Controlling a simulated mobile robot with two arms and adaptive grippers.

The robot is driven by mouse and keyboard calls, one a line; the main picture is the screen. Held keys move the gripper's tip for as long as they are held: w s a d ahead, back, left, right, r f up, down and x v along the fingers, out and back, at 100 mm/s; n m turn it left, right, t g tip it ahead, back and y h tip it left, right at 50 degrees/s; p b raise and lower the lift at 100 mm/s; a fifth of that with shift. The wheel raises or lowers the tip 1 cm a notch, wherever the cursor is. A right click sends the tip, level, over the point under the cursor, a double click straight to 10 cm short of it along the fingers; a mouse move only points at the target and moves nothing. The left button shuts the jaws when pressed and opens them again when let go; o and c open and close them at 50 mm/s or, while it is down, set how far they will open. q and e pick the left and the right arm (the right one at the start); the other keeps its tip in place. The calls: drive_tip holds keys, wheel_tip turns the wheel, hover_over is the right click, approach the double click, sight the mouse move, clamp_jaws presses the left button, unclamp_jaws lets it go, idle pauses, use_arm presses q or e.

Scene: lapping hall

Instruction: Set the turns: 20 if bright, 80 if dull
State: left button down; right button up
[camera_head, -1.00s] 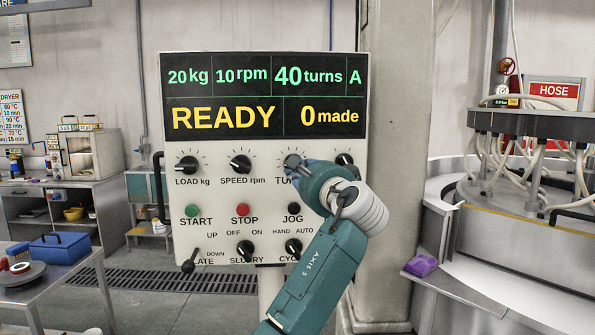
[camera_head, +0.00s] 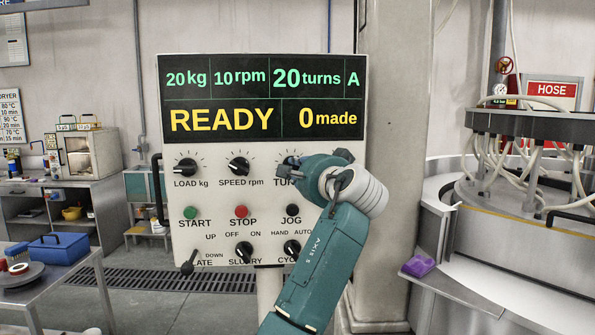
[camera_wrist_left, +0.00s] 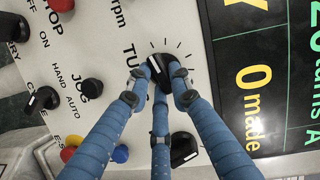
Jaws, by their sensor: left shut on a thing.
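The control panel (camera_head: 207,232) stands upright in front of me. Its display (camera_head: 262,97) reads 20 kg, 10 rpm, 20 turns, A, with READY and 0 made below. My left gripper (camera_head: 293,161) is at the turns knob, which it mostly hides in the head view. In the left wrist view the gripper's blue fingers (camera_wrist_left: 160,82) are shut around the black turns knob (camera_wrist_left: 157,66). The knob's label is partly covered. My right gripper is not in view. I cannot tell which workpiece is meant by bright or dull.
The load knob (camera_head: 186,166) and speed knob (camera_head: 238,165) sit left of the turns knob. The green START (camera_head: 190,212) and red STOP (camera_head: 241,211) buttons are below. A lapping machine (camera_head: 530,170) stands right, a table with a blue box (camera_head: 58,247) left.

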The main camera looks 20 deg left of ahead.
use_arm(q)
drive_tip(key=shift+f, duration=0.15)
drive_tip(key=c, duration=1.5)
unclamp_jaws()
drive_tip(key=shift+c, duration=0.2)
drive_tip(key=v, duration=1.2)
drive_tip(key=shift+a, duration=0.1)
